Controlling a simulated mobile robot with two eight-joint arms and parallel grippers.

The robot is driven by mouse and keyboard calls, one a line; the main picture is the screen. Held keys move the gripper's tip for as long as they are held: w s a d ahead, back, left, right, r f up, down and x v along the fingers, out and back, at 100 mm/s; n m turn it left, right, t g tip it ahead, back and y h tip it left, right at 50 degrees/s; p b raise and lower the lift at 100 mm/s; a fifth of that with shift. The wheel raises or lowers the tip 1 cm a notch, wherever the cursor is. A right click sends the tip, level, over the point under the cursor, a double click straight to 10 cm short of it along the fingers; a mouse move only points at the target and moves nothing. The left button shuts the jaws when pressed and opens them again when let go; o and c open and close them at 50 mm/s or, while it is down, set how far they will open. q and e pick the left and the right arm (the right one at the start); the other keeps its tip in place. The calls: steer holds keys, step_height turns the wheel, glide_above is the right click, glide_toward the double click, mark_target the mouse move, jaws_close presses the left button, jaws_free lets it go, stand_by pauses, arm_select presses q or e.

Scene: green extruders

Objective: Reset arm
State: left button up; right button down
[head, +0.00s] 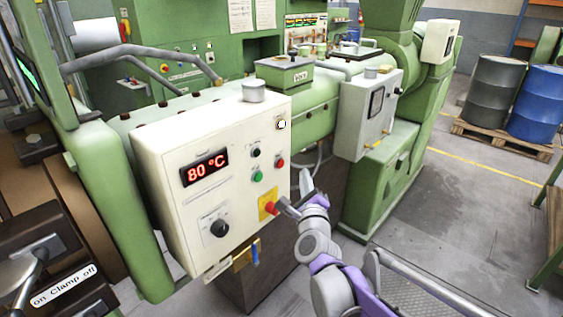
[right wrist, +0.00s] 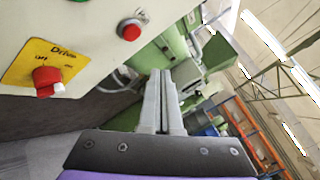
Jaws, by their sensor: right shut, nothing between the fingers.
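My right arm comes up from the bottom right in the head view. My right gripper (head: 296,193) is in front of the right part of a cream control box, close to its red rotary switch (head: 270,208) on a yellow plate. In the right wrist view, my right gripper's fingers (right wrist: 161,84) are closed together with nothing between them. The red switch on its yellow "Drive" plate (right wrist: 18,62) is at the left there, apart from the fingers. My left gripper does not show.
The control box (head: 160,165) shows "80 °C" and has several buttons and a black knob. Green extruder machinery (head: 400,170) stands behind. A dark barrel (head: 493,90) and a blue barrel (head: 540,105) stand on a pallet at the right. Open floor (head: 450,205) lies right of the machine.

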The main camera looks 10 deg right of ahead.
steer(key=shift+s, duration=0.1)
stand_by(0.4)
steer(key=s+a+f+n+g+y, duration=0.25)
steer(key=s+f+n, duration=0.25)
steer(key=s+n, duration=0.25)
steer(key=s+a+f+n+g+y, duration=0.25)
steer(key=s+f+n, duration=0.3)
steer(key=n, duration=0.35)
steer(key=s+d+f+n+g+h, duration=0.1)
steer(key=s+f+n+g, duration=0.3)
steer(key=s, duration=0.5)
steer(key=s+d+f+n+g+h, duration=0.1)
steer(key=s+d+f+n+g, duration=0.2)
steer(key=s+f+n, duration=0.4)
steer(key=s+d+f, duration=0.1)
steer(key=s, duration=0.1)
steer(key=shift+s+g, duration=0.4)
steer(key=shift+d+f, duration=0.1)
